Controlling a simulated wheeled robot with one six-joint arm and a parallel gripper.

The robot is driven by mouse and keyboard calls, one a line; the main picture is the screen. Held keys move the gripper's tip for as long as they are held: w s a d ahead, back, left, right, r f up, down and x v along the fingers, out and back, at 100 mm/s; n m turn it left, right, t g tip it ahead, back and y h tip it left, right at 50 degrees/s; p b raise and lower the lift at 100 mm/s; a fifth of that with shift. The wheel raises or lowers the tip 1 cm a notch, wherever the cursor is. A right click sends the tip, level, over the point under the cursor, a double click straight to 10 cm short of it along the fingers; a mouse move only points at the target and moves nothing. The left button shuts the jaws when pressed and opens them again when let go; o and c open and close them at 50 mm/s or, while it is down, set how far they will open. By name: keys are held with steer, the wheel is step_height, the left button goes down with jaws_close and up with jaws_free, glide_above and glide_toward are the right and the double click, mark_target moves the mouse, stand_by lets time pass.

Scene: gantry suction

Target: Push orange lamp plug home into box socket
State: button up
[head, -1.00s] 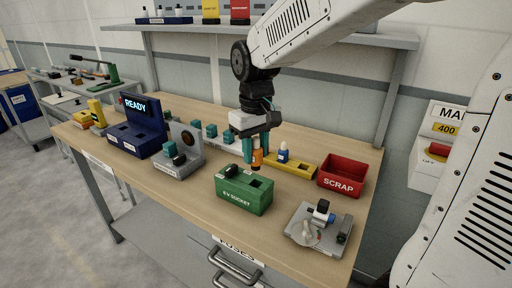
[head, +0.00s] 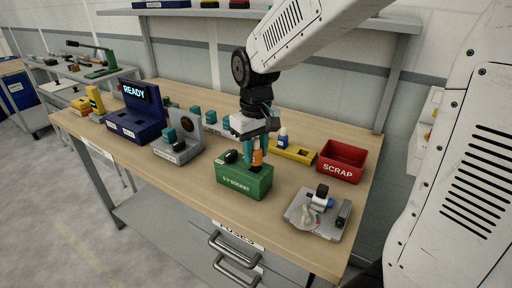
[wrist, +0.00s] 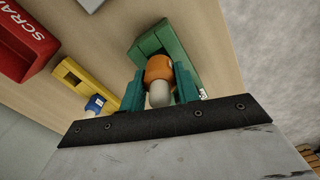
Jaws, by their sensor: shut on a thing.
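My gripper (head: 255,158) is shut on the orange lamp plug (head: 257,158), with a teal finger on each side. The plug stands upright over the right part of the green 6 V socket box (head: 243,183). Its lower end is at the box top; I cannot tell how deep it sits in the opening. In the wrist view, the orange plug (wrist: 159,68) with its pale rounded end shows between the teal fingers (wrist: 158,90), with the green box (wrist: 181,50) behind it. A black cylinder (head: 231,156) sits on the left of the box top.
A red scrap bin (head: 342,170) and a yellow holder (head: 300,155) with a blue-and-white bottle (head: 283,140) stand behind to the right. A grey fixture (head: 315,225) lies at the front right. A grey block (head: 168,152) and the blue READY station (head: 125,133) stand left.

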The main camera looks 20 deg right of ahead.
mark_target(256, 139)
steer(key=shift+f, duration=1.05)
steer(key=o, duration=1.1)
steer(key=shift+r, duration=0.1)
step_height(256, 139, up, 8)
steer(key=shift+f, duration=0.15)
steer(key=shift+s+f, duration=0.2)
steer(key=shift+s+d+r+m+t, duration=0.2)
steer(key=shift+s+d+m, duration=0.3)
steer(key=shift+s, duration=3.1)
steer(key=shift+s+d+r+m+t, duration=0.15)
steer(key=shift+s+d+m+t, duration=0.3)
steer(key=shift+s, duration=3.2)
steer(key=shift+s+d+r+m+t, duration=0.15)
steer(key=shift+s+d+m, duration=0.35)
steer(key=shift+s, duration=3.1)
